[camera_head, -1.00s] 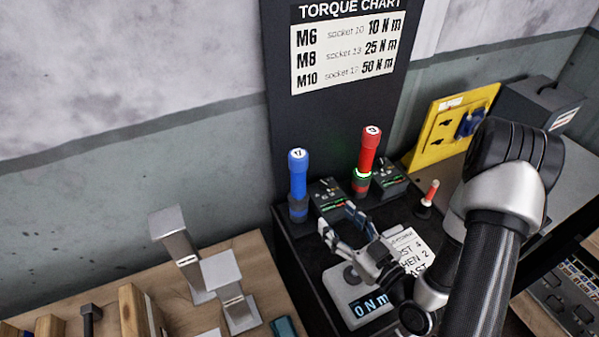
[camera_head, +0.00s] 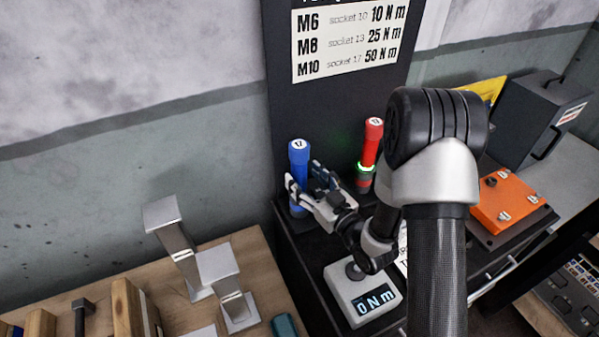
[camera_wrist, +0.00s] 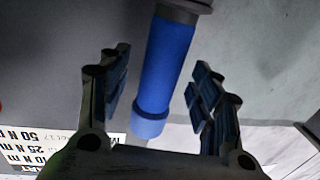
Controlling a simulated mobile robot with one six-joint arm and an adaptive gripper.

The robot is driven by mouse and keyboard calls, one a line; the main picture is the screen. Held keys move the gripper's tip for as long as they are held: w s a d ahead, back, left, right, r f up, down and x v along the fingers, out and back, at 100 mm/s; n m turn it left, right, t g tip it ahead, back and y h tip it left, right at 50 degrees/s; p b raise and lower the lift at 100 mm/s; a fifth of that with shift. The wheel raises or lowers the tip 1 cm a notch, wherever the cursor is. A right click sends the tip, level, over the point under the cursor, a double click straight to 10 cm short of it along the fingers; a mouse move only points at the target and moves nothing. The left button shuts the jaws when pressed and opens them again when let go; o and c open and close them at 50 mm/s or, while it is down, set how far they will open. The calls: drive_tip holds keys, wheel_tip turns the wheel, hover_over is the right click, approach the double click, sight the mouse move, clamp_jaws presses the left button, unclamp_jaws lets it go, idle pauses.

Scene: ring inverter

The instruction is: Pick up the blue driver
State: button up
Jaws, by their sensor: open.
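The blue driver (camera_head: 299,160) stands upright on the black bench, with a white 17 label on its top. My gripper (camera_head: 303,178) is open at the driver's height, with its fingers reaching to either side of it. In the wrist view the blue driver (camera_wrist: 165,65) lies between the two open fingers of my gripper (camera_wrist: 163,85), with a visible gap on both sides. The driver's lower part is partly hidden behind a finger in the head view.
A red driver (camera_head: 370,145) with a green-lit ring stands to the right, close to my arm. A torque display (camera_head: 362,296) reading 0 N m sits in front. Metal blocks (camera_head: 222,277) stand on the wooden bench at left. A torque chart (camera_head: 347,45) hangs behind.

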sight(304, 177)
drive_tip(key=x, duration=0.3)
drive_tip(key=shift+w+a+f, duration=0.1)
drive_tip(key=shift+c, duration=0.3)
drive_tip(key=c, duration=1.2)
drive_tip(key=shift+c, duration=0.5)
